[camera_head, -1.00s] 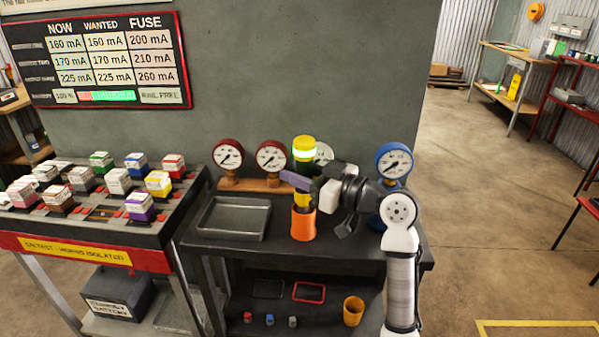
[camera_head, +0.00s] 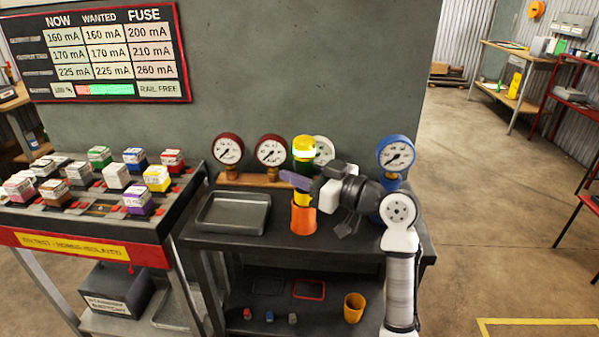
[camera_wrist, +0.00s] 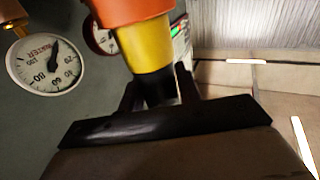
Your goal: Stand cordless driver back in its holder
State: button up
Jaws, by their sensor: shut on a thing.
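In the wrist view, which looks upside down, the yellow part (camera_wrist: 146,45) comes out of the orange holder (camera_wrist: 125,10). My gripper (camera_head: 308,184) reaches in from the right and is shut on the driver's dark section, above the holder. The dark section shows between my fingers (camera_wrist: 160,92) in the wrist view.
A grey tray (camera_head: 205,222) lies left of the holder. Red-rimmed gauges (camera_head: 228,149) stand behind, and a blue gauge (camera_head: 396,154) stands close behind my arm. The bench front beside the holder is clear.

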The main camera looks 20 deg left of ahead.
jog(key=shift+f+b, duration=0.65)
jog(key=shift+f, duration=0.05)
jog(key=o, duration=1.1)
jog(key=shift+o, duration=0.2)
jog(key=shift+d, duration=0.1)
